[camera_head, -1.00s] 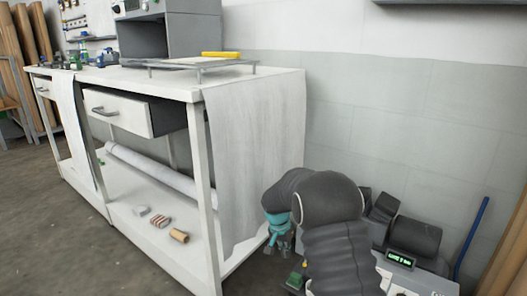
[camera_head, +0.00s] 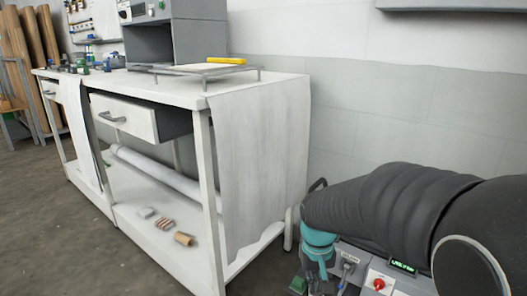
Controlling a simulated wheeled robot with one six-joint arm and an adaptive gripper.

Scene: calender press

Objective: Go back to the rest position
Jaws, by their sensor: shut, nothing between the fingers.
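My gripper (camera_head: 322,284) is at the bottom of the view, right of the bench end and low over the machine. It is dark below a teal wrist part, partly cut off by the lower edge. It looks shut, with nothing seen in it. My arm, in dark ribbed covers, reaches in from the right edge and hides part of the machine.
A white workbench (camera_head: 170,88) with an open drawer (camera_head: 124,117) and a hanging cloth (camera_head: 262,160) stands at left. A grey machine with a red knob (camera_head: 378,284) is below my arm. A wall panel (camera_head: 452,4) hangs top right.

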